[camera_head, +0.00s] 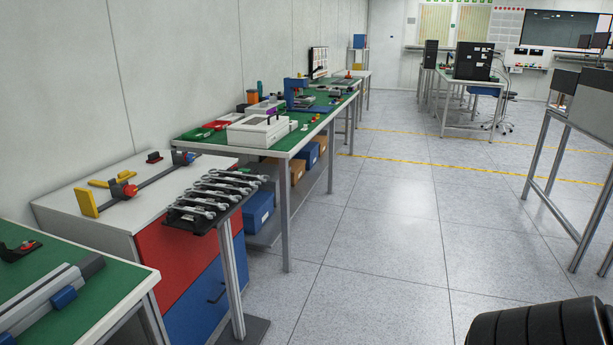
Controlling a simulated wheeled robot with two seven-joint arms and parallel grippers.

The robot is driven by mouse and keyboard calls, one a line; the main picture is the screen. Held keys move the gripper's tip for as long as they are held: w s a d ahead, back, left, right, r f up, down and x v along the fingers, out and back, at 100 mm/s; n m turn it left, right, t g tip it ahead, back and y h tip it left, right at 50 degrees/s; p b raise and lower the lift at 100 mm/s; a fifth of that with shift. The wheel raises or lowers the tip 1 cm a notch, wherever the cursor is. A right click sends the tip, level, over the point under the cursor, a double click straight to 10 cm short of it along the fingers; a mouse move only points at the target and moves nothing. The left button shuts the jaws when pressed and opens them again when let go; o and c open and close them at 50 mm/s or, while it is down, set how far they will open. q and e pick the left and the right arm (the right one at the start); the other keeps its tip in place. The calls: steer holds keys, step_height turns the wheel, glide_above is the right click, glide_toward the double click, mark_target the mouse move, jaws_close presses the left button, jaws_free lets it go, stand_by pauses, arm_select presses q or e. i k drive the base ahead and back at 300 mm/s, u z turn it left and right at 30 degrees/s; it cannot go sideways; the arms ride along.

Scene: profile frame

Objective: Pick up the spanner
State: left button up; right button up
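Several silver spanners (213,190) lie side by side on a small black stand (205,222) at the left of the head view. The stand rests on a single grey post in front of the red and blue cabinet. I cannot tell which spanner is meant. Neither of my grippers shows in this view. A ribbed black part at the bottom right corner looks like a piece of my own arm.
A white-topped cabinet (80,182) with yellow and red tools stands behind the spanners. A green bench (120,300) is at the lower left, and another green bench (290,150) lies beyond. The grey tiled floor (390,250) is clear. A metal frame stands at the right.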

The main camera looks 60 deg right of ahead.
mark_target(252, 184)
steer(key=z, duration=1.3)
steer(key=k, duration=0.25)
steer(key=z, duration=0.9)
steer(key=i, duration=2.15)
steer(key=u, duration=0.8)
